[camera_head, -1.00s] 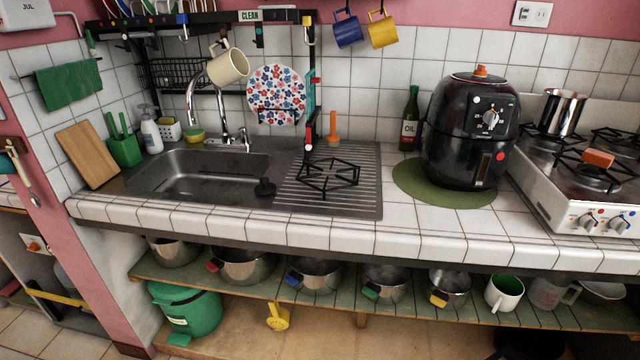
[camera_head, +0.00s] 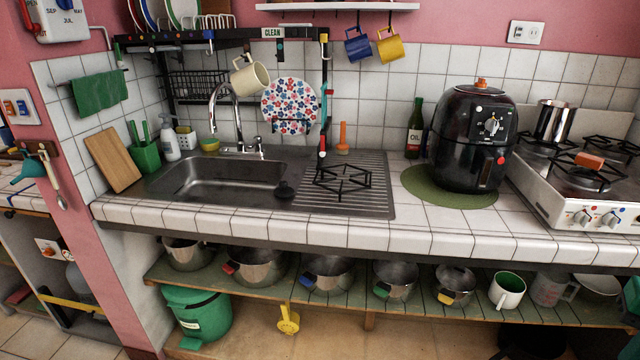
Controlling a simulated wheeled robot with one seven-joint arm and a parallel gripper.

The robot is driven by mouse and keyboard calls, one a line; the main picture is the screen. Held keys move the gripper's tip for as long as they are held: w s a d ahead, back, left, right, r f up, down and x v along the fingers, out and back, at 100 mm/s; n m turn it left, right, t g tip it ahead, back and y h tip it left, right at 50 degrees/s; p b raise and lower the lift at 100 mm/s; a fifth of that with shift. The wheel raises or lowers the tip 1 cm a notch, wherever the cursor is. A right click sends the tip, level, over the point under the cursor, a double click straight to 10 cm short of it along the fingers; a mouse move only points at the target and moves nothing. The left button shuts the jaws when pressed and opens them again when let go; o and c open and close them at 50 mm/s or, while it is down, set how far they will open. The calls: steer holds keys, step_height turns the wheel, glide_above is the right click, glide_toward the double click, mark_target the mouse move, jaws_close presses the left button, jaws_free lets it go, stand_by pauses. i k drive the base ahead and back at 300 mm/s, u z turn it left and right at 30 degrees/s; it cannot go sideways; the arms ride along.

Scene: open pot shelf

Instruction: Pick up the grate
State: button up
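The grate (camera_head: 343,181) is a black metal burner grate. It lies flat on the ribbed drainboard (camera_head: 374,205) to the right of the sink basin (camera_head: 222,180). Nothing covers it in the head view. Similar black grates sit on the white stove (camera_head: 560,207) at the right. My gripper and arm do not show in this view.
A black air fryer (camera_head: 473,140) stands on a green mat (camera_head: 418,188) right of the drainboard. An oil bottle (camera_head: 414,130) stands behind it. A black rack post (camera_head: 323,95) rises behind the grate. Several pots line the shelf (camera_head: 400,312) below the counter.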

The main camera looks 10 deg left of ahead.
mark_target(366, 173)
steer(key=u, duration=0.05)
steer(key=i, duration=1)
steer(key=z, duration=0.05)
